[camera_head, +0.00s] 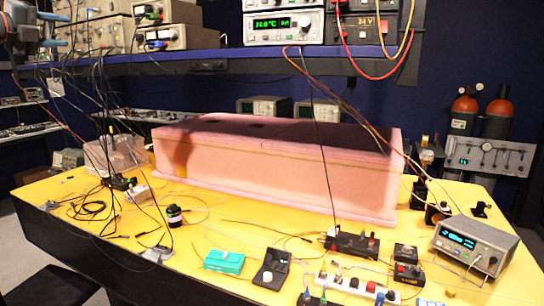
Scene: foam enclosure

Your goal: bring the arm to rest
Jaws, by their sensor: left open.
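My left gripper (56,30) is at the upper left corner of the head view, with its grey wrist coming in from the left edge. Its two blue-tipped fingers are apart, one above the other, and nothing shows between them. It appears in front of the instruments on the shelf; its distance from them is hard to judge. My right gripper is not in view.
A pink foam enclosure (270,170) stands on the yellow table (110,255). A shelf (200,62) with instruments runs above it, and cables hang down. A meter (474,245), a teal box (224,262) and a power strip (345,288) crowd the front right.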

